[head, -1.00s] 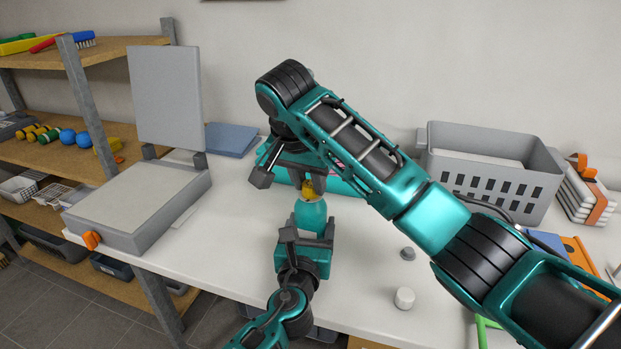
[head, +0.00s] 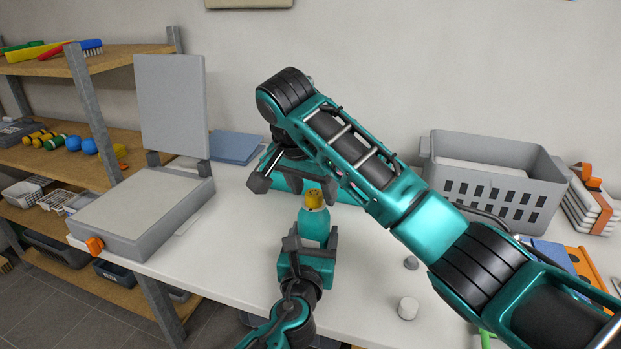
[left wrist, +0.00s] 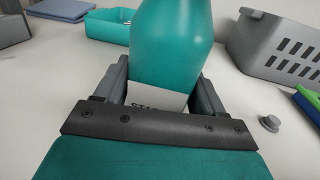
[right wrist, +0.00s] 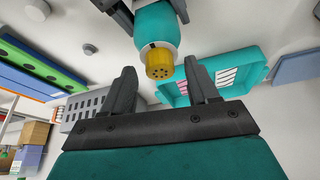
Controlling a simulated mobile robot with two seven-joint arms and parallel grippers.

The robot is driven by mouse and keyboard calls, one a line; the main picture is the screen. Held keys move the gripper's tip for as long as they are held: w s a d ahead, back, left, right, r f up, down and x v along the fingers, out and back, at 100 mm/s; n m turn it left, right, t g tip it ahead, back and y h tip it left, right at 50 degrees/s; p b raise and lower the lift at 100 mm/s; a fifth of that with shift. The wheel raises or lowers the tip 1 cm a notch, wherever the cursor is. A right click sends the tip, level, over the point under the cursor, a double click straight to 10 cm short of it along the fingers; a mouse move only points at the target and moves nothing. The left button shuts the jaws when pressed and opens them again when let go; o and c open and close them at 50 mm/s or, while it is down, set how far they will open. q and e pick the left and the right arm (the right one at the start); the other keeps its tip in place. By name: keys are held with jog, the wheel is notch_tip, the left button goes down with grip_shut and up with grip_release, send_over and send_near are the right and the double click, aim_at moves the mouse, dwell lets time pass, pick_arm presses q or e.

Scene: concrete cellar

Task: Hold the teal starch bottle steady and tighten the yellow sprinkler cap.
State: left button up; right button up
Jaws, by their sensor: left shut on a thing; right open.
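In the left wrist view the bottle (left wrist: 172,45) fills the gap between the left fingers, with part of a white label showing. The yellow sprinkler cap (head: 314,200) sits on top of the bottle. In the right wrist view the cap (right wrist: 159,66) shows its holes. My right gripper (head: 290,186) is open and empty, above and behind the cap, apart from it. Whether the cap is tight cannot be seen.
A teal basket (right wrist: 228,72) lies behind the bottle. A grey perforated crate (head: 490,185) stands at the right, and a grey press-like box with upright lid (head: 142,212) at the left. A small white cylinder (head: 407,308) and grey knob (head: 411,263) lie at front right.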

jog(key=v, duration=1.2)
pick_arm(q)
jog(key=o, duration=1.4)
